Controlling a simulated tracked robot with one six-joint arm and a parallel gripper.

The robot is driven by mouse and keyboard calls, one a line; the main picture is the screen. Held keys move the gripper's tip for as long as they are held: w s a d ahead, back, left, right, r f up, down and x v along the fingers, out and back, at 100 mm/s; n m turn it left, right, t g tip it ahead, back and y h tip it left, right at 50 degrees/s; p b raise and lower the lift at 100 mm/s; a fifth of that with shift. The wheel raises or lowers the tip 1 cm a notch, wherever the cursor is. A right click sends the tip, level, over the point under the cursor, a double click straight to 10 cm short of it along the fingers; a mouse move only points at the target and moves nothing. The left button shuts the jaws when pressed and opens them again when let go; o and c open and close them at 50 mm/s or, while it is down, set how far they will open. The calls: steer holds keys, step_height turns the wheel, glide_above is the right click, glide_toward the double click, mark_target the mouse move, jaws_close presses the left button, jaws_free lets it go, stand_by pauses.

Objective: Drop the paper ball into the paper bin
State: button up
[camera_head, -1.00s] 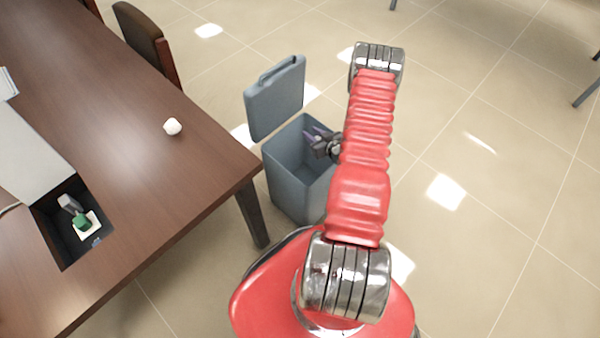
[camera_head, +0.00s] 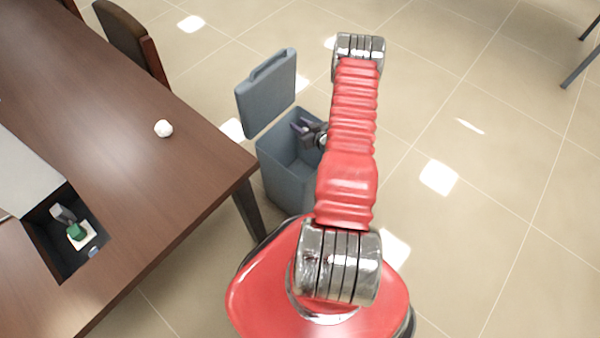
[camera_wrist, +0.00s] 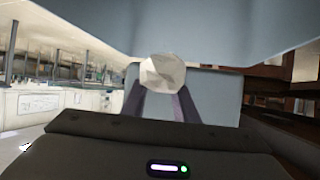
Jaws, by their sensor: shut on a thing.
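The grey-blue paper bin (camera_head: 288,172) stands on the floor right of the table, its lid (camera_head: 267,92) raised at the back. My gripper (camera_head: 302,126) is over the open top of the bin, at its rear right part. In the wrist view my gripper (camera_wrist: 160,98) is shut on a crumpled white paper ball (camera_wrist: 162,72), held at the fingertips. That ball cannot be made out in the head view. Grey-blue surfaces of the bin (camera_wrist: 220,30) fill the wrist view behind and above the ball.
The brown table (camera_head: 130,180) is at the left, its corner and leg close beside the bin. A dark box (camera_head: 85,258) with a green item is on it. A chair (camera_head: 130,38) stands behind.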

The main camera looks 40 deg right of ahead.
steer(key=shift+f, duration=2.25)
steer(key=o, duration=1.1)
steer(key=shift+c, duration=0.2)
steer(key=shift+s, duration=0.1)
steer(key=v, duration=1.3)
steer(key=shift+s+r, duration=0.15)
steer(key=shift+s, duration=0.15)
steer(key=shift+a, duration=0.1)
